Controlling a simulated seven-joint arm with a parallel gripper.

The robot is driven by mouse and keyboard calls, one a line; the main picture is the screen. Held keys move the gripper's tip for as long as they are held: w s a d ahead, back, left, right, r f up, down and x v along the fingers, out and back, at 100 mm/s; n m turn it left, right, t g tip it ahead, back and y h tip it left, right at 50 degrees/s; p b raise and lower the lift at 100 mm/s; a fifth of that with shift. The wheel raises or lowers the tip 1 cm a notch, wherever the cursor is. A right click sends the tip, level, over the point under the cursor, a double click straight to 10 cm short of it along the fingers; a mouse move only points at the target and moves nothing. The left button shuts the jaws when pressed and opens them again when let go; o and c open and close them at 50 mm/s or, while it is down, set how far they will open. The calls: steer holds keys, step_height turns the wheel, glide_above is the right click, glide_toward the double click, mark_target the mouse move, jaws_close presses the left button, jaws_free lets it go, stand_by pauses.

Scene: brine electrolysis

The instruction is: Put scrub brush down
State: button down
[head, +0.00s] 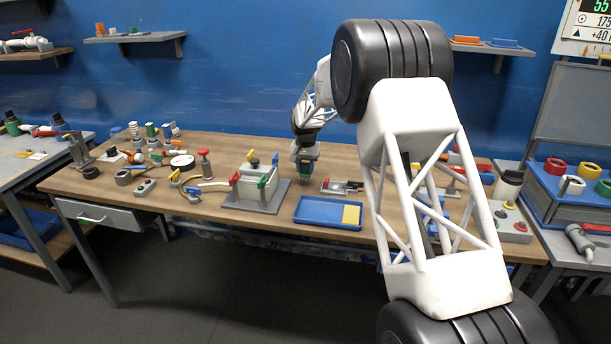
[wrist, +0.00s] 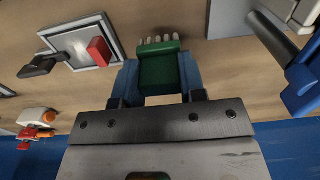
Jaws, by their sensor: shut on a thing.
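The scrub brush (wrist: 162,68) has a green body and pale bristles. My gripper (wrist: 158,75) is shut on it, with one blue-padded finger on either side, in the wrist view. In the head view my gripper (head: 305,165) is over the back middle of the wooden bench (head: 240,147), with a bit of green showing between its fingers. The bristles point away from the palm, toward the bench top. I cannot tell whether they touch the wood.
A grey plate (head: 332,187) with a red piece lies right of my gripper. A grey box (head: 252,187) with coloured levers stands to the left. A blue tray (head: 312,212) with a yellow pad lies in front. The blue wall is behind the bench.

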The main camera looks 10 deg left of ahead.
mark_target(306, 172)
steer(key=shift+f, duration=1.75)
steer(key=shift+f, duration=0.1)
steer(key=c, duration=0.7)
jaws_free()
step_height(306, 172, up, 12)
steer(key=shift+r, duration=0.15)
